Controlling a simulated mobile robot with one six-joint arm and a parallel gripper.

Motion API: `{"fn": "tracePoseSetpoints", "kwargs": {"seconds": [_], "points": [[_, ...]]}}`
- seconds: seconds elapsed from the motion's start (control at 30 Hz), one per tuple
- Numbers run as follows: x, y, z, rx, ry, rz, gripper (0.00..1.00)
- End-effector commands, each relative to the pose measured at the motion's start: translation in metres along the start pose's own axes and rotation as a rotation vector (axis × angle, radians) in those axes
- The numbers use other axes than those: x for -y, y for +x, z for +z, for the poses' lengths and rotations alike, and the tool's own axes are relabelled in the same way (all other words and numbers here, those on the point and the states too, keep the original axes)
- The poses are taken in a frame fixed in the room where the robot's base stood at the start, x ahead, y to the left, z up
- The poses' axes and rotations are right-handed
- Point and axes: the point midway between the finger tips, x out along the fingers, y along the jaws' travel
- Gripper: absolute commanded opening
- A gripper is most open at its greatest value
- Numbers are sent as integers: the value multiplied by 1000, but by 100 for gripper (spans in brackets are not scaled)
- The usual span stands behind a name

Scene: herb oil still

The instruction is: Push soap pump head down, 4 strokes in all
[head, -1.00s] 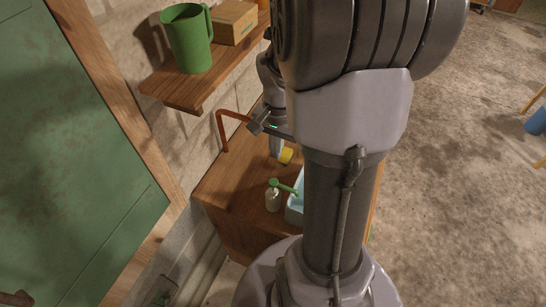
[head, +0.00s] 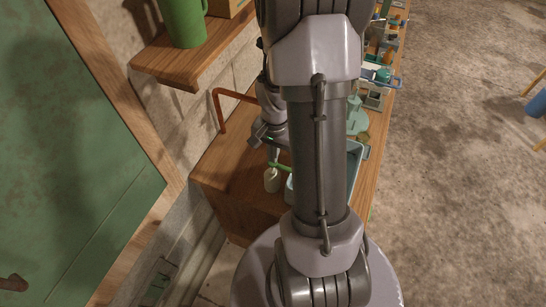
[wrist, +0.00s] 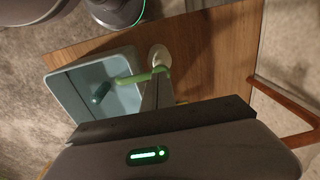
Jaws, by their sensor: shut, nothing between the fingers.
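The soap pump is a pale bottle (head: 272,181) with a green pump head (head: 280,167), standing upright on the wooden counter beside the basin. In the wrist view the bottle (wrist: 160,54) shows beyond the green head and nozzle (wrist: 138,77), which points left over the basin. My gripper (head: 273,156) is shut and empty, pointing down right at the pump head. In the wrist view its fingertips (wrist: 159,76) overlap the near side of the head. They look in contact or very close; I cannot tell how far the head is pressed.
A light blue basin (wrist: 62,84) sits right beside the pump. A copper pipe (head: 217,106) bends out from the wall behind. A wooden shelf (head: 172,66) with a green mug (head: 182,22) hangs above. The counter (head: 225,170) left of the pump is clear.

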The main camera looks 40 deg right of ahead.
Motion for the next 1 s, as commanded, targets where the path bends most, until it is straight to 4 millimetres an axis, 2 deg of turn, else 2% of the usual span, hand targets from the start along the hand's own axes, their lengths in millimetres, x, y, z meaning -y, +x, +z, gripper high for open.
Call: {"fn": "tracePoseSetpoints", "kwargs": {"seconds": [0.13,0.47,0.7,1.0], "points": [[0,10,0,0,1,0,0],[0,11,0,-1,1,-1,0],[-1,35,0,-1,0,-1,0],[-1,31,1,3,1,2,0]]}}
